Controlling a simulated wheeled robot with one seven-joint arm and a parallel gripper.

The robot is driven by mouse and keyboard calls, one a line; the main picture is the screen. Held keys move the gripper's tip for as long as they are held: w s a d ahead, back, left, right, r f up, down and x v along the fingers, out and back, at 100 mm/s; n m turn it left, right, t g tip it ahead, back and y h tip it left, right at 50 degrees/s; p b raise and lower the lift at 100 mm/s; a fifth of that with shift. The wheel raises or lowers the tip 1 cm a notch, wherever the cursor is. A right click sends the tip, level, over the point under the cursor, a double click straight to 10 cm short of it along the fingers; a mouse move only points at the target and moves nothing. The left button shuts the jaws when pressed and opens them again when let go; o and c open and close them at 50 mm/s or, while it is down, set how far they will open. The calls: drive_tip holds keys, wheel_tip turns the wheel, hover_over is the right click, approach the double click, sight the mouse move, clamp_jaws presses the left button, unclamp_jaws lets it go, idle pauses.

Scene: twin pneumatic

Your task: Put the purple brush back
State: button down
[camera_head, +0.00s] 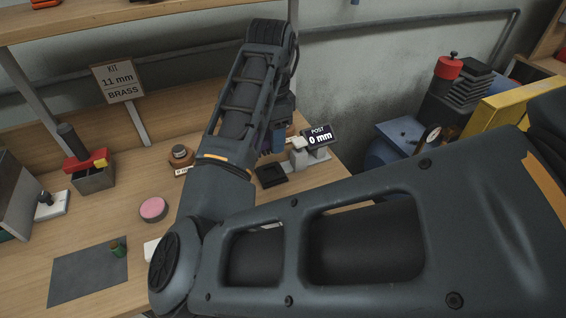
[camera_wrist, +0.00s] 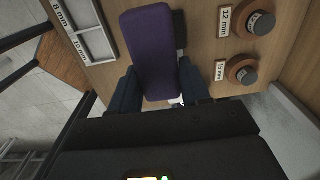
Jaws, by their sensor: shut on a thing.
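The purple brush (camera_wrist: 151,45) is between the two dark fingers of my gripper (camera_wrist: 158,88), which is shut on it, in the wrist view. The brush extends beyond the fingertips over the wooden bench. A dark flat piece (camera_wrist: 180,32) shows just beside and behind the brush, partly hidden by it. In the head view my forearm covers most of the gripper, and I cannot clearly make out the brush there.
In the wrist view, round posts labelled 12 mm (camera_wrist: 260,23) and 15 mm (camera_wrist: 241,69) stand to the right. A pale divided tray (camera_wrist: 92,38) lies left. In the head view a pink disc (camera_head: 153,209) and grey mat (camera_head: 88,274) lie on the bench.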

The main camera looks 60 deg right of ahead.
drive_tip(key=s+d+n+b, duration=0.25)
drive_tip(key=s+d, duration=0.35)
drive_tip(key=s, duration=0.7)
drive_tip(key=s+d+n+b, duration=0.25)
drive_tip(key=s+d, duration=0.25)
drive_tip(key=s, duration=0.9)
drive_tip(key=shift+m, duration=0.3)
drive_tip(key=w+a+f, duration=0.2)
drive_tip(key=w, duration=0.1)
drive_tip(key=w+a+f+b, duration=0.1)
drive_tip(key=w+f, duration=0.1)
drive_tip(key=w, duration=0.1)
drive_tip(key=w+a+f, duration=0.2)
drive_tip(key=w, duration=0.1)
drive_tip(key=shift+w+a+f+b, duration=0.35)
drive_tip(key=shift+f+b, duration=0.05)
drive_tip(key=shift+f, duration=1.9)
drive_tip(key=shift+f, duration=0.1)
drive_tip(key=c, duration=0.5)
unclamp_jaws()
